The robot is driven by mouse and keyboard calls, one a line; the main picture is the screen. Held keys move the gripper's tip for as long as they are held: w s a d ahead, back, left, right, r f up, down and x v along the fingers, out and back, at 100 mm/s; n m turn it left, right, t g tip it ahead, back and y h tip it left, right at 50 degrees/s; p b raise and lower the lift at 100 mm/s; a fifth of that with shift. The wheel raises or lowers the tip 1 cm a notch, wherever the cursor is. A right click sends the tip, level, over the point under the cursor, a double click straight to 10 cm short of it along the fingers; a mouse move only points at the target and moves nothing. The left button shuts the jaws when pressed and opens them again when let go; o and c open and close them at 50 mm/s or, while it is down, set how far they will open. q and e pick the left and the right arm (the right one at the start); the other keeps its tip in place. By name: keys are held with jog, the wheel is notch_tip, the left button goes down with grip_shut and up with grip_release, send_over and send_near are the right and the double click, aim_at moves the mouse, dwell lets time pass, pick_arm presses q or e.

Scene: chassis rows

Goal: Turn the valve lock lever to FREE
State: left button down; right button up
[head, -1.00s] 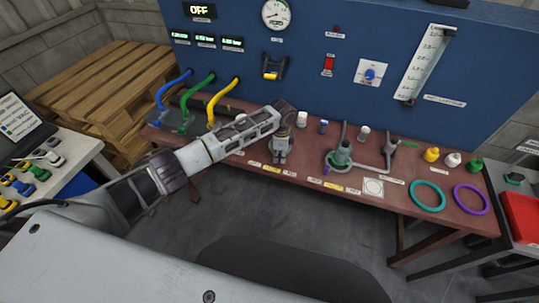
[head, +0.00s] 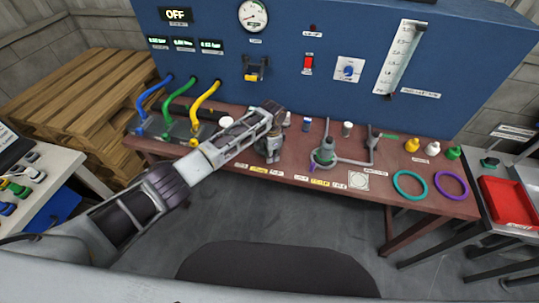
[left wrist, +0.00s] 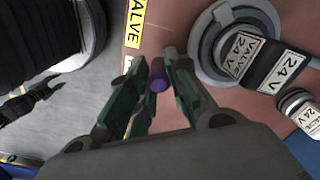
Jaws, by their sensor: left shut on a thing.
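My left gripper (head: 268,155) points down at the front part of the brown bench. In the left wrist view its green-padded fingers (left wrist: 158,95) are shut on a short purple lever end (left wrist: 158,77). A silver valve body (left wrist: 243,45) labelled VALVE 24 V stands in a grey ring beside the fingers, to the right in that view. A yellow VALVE label (left wrist: 135,22) lies near the fingertips, with a white label partly hidden below it. In the head view the gripper hides this lever. My right gripper is not in view.
A second valve station (head: 328,150) with its own purple lever end (head: 312,167) stands to the right. Teal (head: 409,184) and purple rings (head: 450,186) lie farther right. Hoses (head: 205,100) rise at the left. The blue panel (head: 330,25) stands behind the bench (head: 385,197).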

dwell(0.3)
pick_arm(q)
jog(key=c, duration=1.3)
grip_release()
jog(key=shift+d, duration=0.1)
jog(key=shift+c, duration=0.2)
notch_tip(320, 180, up, 12)
